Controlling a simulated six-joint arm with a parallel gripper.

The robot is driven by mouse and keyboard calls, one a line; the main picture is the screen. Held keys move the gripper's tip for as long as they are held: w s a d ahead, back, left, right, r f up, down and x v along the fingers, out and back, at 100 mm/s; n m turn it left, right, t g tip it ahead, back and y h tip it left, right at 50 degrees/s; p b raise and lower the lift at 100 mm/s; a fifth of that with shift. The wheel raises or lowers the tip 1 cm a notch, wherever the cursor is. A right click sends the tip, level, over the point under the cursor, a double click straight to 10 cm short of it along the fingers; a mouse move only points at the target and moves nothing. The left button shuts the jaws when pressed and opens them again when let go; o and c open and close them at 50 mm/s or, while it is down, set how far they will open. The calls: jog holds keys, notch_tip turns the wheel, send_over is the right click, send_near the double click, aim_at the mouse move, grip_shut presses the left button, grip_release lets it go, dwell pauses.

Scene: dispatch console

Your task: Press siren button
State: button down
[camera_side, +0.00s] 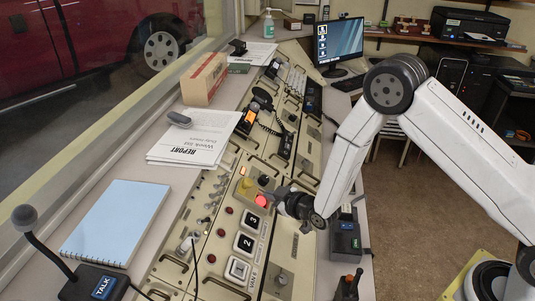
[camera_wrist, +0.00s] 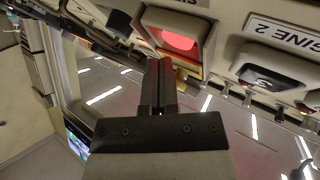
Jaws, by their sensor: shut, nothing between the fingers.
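A red lit button (camera_side: 262,201) glows on the cream console panel in the side view, near several other buttons. In the wrist view the closed fingertips (camera_wrist: 159,62) point at the lower left edge of the button's housing. Whether they touch the button I cannot tell.
Buttons marked 2 (camera_side: 246,243) and 3 (camera_side: 252,221) sit below the red one. A notebook (camera_side: 115,222), a microphone, a cardboard box (camera_side: 204,79) and a monitor (camera_side: 338,42) stand around the console.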

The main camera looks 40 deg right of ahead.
jog(key=shift+s+d+r, duration=0.3)
jog(key=shift+r, duration=0.4)
jog(key=shift+s+d+r, duration=0.35)
jog(key=shift+r, duration=0.3)
jog(key=shift+s+d+r, duration=0.3)
jog(key=shift+r, duration=0.4)
